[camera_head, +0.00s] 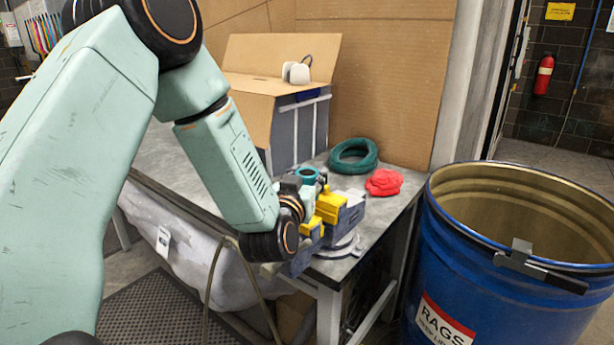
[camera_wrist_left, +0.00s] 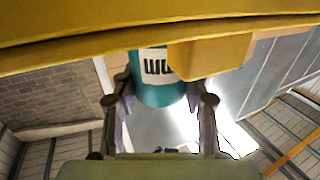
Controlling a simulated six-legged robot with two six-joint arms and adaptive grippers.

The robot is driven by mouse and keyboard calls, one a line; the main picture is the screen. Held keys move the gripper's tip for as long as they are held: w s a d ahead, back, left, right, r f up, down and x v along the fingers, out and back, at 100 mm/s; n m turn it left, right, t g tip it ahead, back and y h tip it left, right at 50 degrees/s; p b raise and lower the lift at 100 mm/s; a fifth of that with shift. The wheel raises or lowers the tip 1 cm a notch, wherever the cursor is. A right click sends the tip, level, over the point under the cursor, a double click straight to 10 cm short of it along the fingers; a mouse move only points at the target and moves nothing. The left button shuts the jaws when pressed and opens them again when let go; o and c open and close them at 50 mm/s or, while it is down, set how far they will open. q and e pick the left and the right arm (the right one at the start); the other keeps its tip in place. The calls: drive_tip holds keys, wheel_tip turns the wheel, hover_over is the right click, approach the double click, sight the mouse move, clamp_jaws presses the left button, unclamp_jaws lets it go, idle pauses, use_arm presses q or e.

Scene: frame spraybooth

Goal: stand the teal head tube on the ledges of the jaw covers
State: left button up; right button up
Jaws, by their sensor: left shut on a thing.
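The teal head tube (camera_head: 308,175) shows its round open top in the head view, just behind the yellow jaw covers (camera_head: 330,204) of the vise (camera_head: 351,218). My left gripper (camera_head: 306,190) is shut on the tube; my wrist partly hides its fingers. In the left wrist view the tube (camera_wrist_left: 157,90) sits between the fingers of the gripper (camera_wrist_left: 162,100), with a white label bearing dark letters. A yellow jaw cover (camera_wrist_left: 90,45) crosses the top of that view and hides the tube's far end. I cannot tell whether the tube touches the ledges. My right gripper is not in view.
The vise stands at the corner of the grey bench (camera_head: 382,208). A dark green ring (camera_head: 353,166), a red rag (camera_head: 384,182) and an open cardboard box (camera_head: 252,112) are behind it. A blue RAGS drum (camera_head: 465,285) stands close on the right.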

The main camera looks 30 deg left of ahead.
use_arm(q)
drive_tip(key=shift+f, duration=0.35)
idle(0.3)
drive_tip(key=o, duration=1.4)
drive_tip(key=shift+s+f, duration=0.1)
